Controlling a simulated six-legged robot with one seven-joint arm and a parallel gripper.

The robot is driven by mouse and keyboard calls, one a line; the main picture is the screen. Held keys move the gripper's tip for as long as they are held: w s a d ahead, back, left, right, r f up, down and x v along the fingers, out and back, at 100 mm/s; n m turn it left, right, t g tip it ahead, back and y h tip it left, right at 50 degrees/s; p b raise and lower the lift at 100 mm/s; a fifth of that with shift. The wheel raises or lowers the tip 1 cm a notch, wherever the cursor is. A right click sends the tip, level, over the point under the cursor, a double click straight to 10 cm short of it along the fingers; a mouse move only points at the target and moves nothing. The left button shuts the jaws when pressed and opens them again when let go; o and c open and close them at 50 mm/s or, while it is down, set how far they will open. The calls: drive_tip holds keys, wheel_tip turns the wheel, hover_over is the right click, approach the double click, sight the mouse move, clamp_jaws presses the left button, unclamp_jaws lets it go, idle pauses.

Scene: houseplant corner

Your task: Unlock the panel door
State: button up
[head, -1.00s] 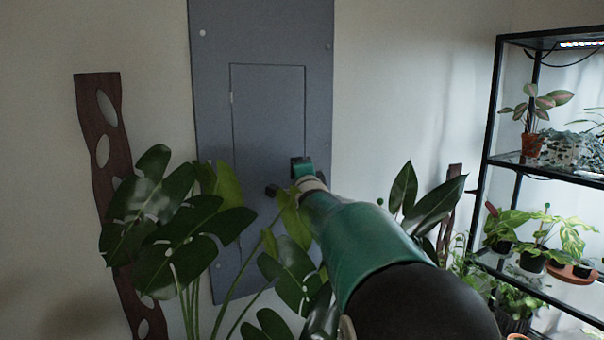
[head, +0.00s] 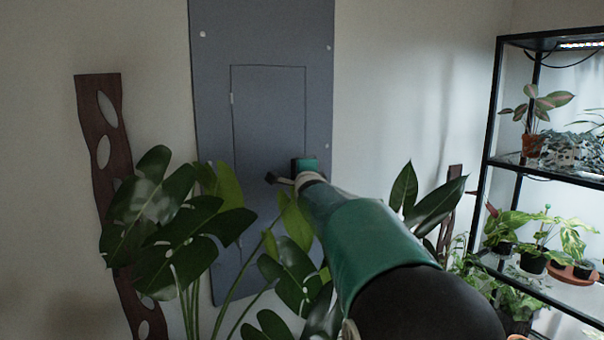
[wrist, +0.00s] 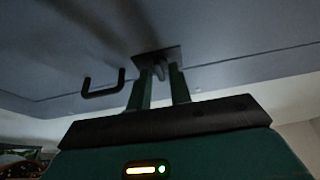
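The grey panel door (head: 268,115) is set in a tall grey wall panel (head: 215,40) and looks closed in the head view. In the wrist view, a small lock knob (wrist: 160,71) stands out from a dark square plate on the grey surface. A black U-shaped handle (wrist: 102,92) is to its left. My gripper (wrist: 161,76) has its two green fingers apart, one on each side of the knob. A narrow gap shows between them, and contact with the knob is not clear. In the head view my gripper (head: 304,166) is at the door's lower right, and my arm hides the lock.
A large-leaved plant (head: 165,215) stands in front of the panel's lower left, close to my arm. A perforated brown board (head: 100,90) leans on the wall at left. A black shelf rack (head: 490,110) with potted plants is at right. The wall between panel and rack is clear higher up.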

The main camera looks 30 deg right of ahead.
drive_tip(key=shift+o, duration=0.7)
drive_tip(key=shift+w, duration=0.1)
drive_tip(key=v, duration=1.4)
